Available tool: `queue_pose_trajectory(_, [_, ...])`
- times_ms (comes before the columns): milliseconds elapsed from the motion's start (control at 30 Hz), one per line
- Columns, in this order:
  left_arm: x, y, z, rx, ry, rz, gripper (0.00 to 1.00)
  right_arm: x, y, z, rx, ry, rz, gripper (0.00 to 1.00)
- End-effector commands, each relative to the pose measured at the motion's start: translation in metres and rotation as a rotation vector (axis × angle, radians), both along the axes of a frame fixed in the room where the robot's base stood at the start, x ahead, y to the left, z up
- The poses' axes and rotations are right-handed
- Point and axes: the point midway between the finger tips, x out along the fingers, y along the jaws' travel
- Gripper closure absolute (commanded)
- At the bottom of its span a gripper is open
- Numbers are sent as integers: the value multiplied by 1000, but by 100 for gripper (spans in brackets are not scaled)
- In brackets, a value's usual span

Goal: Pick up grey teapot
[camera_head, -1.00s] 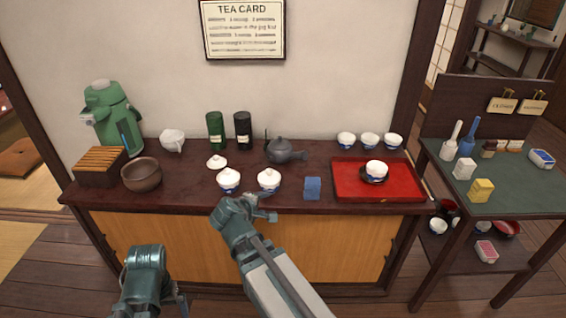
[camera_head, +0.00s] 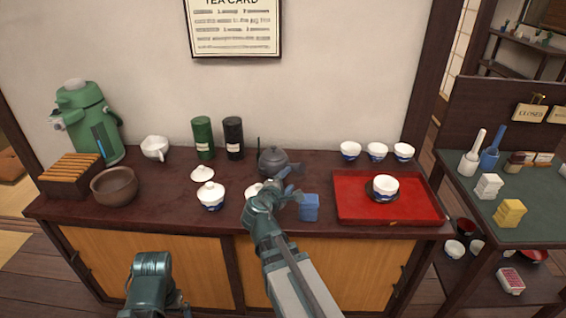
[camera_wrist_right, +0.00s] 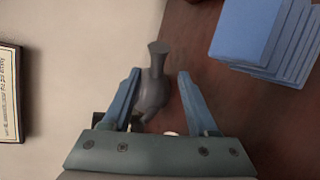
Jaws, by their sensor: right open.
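The grey teapot (camera_head: 270,161) stands on the dark wooden counter at the back, behind my right gripper (camera_head: 288,194), which hides part of it. In the right wrist view the teapot (camera_wrist_right: 152,92) shows between the two blue fingers of my right gripper (camera_wrist_right: 159,73), with its spout towards the top of the picture. The fingers are apart and grip nothing; I cannot tell how far along the teapot they reach. My left arm (camera_head: 152,275) is low at the front, and its fingers do not show clearly.
A blue stack (camera_head: 309,207) of cloth-like sheets sits just right of my right gripper. A red tray (camera_head: 350,212) holds a cup on the right. Dark and green canisters (camera_head: 204,140) stand behind.

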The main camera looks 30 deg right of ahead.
Motion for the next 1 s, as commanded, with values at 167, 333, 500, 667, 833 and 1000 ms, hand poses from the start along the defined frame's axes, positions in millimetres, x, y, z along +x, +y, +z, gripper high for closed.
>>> queue_pose_trajectory(167, [0,0,-1,0,0,0,0,0,-1,0,-5,1,2,41])
queue_pose_trajectory(333, [0,0,-3,0,0,0,0,4,-4,-2,-4,0,1,41])
queue_pose_trajectory(500, [0,0,-12,0,0,0,0,24,-27,-12,-2,0,-2,41])
queue_pose_trajectory(667, [0,0,-20,0,0,0,0,42,-48,-19,-3,0,-1,41])
queue_pose_trajectory(833, [0,0,-24,0,0,0,0,53,-61,-23,-3,0,1,41])
queue_pose_trajectory(1000, [0,0,-24,0,0,0,0,54,-64,-24,-3,0,1,41])
